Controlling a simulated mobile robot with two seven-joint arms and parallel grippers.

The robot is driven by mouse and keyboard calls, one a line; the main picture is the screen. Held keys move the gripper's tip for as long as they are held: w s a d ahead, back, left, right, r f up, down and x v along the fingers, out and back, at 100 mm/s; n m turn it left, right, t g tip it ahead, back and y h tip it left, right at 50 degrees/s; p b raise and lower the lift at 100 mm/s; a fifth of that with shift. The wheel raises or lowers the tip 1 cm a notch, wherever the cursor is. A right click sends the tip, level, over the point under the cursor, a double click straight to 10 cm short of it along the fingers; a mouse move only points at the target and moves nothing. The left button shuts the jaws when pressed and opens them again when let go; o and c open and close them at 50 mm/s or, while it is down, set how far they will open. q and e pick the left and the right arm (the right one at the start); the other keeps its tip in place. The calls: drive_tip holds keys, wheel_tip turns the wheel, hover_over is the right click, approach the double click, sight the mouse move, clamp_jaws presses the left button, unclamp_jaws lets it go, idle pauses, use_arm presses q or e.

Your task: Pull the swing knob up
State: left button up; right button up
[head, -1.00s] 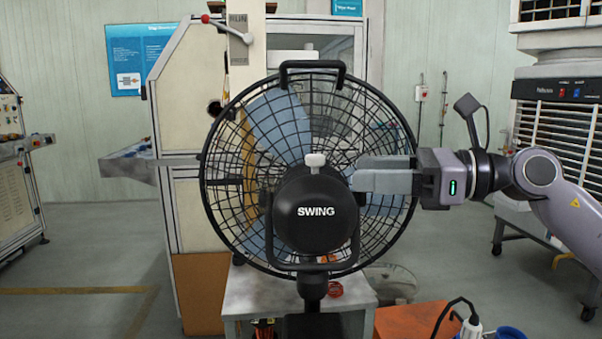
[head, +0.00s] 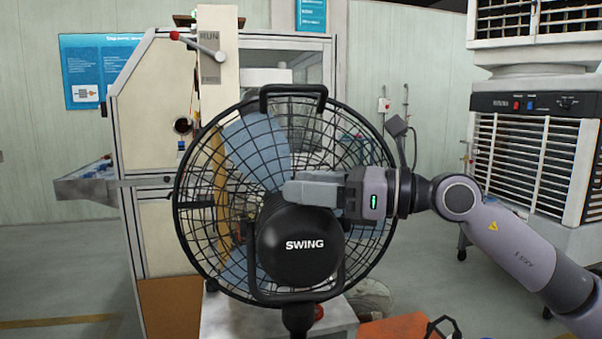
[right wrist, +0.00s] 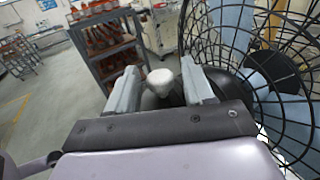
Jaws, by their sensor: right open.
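The black fan motor housing marked SWING (head: 305,245) is at the middle of the head view, in front of the round wire cage (head: 190,215). The pale swing knob (right wrist: 160,82) stands on top of the dark housing in the right wrist view. My right gripper (head: 287,190) reaches in from the right at the top of the housing, and its fingers hide the knob in the head view. In the right wrist view the right gripper (right wrist: 160,75) is open, with one finger on each side of the knob. My left gripper is not in view.
The cage wires run close beside the gripper (right wrist: 225,40). The fan's black top handle (head: 293,92) is above. A cream machine (head: 160,110) stands behind the fan, and an air cooler (head: 530,150) stands at the right. A shelf rack (right wrist: 110,45) stands farther off.

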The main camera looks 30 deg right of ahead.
drive_tip(key=shift+w+a, duration=0.4)
drive_tip(key=shift+a, duration=0.1)
clamp_jaws()
drive_tip(key=shift+r+p, duration=0.5)
drive_tip(key=shift+r, duration=0.05)
drive_tip(key=shift+f, duration=0.1)
unclamp_jaws()
